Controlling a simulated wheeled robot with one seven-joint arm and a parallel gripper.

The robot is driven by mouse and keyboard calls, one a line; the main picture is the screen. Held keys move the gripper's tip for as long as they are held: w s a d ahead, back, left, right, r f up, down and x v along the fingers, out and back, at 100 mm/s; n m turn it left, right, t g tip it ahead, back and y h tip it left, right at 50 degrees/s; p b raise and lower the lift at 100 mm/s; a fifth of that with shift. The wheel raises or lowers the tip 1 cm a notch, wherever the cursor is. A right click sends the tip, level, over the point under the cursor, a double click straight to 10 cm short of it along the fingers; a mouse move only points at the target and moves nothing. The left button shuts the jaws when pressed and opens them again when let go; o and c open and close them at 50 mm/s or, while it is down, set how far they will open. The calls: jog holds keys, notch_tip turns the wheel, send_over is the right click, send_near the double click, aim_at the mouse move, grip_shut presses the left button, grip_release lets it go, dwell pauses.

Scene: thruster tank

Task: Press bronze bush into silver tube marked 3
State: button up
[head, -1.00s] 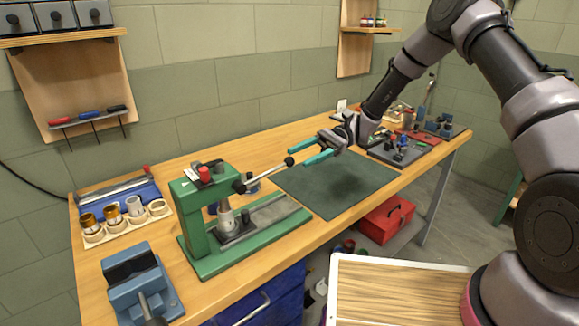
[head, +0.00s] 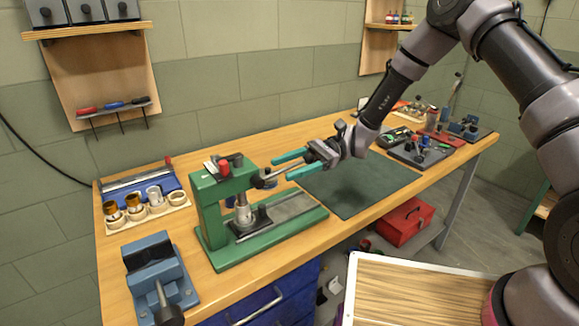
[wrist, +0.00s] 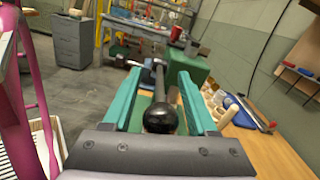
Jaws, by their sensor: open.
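The green arbor press (head: 208,215) stands on the bench, with its lever (head: 284,171) reaching up to the right. A silver tube-like piece (head: 243,213) stands upright under the ram on the press base. I cannot read a mark on it or make out a bush on it. My gripper (head: 281,167) is open, with its teal fingers along the two sides of the lever. In the wrist view the lever's black ball knob (wrist: 160,119) lies between the fingers, close to the palm, with a gap on each side.
A pale holder (head: 146,219) at the left carries bronze-coloured rings (head: 135,211) and a silver ring (head: 155,196); its right place looks empty. A blue vise (head: 157,272) stands in front. A dark mat (head: 365,186) lies clear to the right of the press.

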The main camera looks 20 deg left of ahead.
grip_shut()
dwell(1.4)
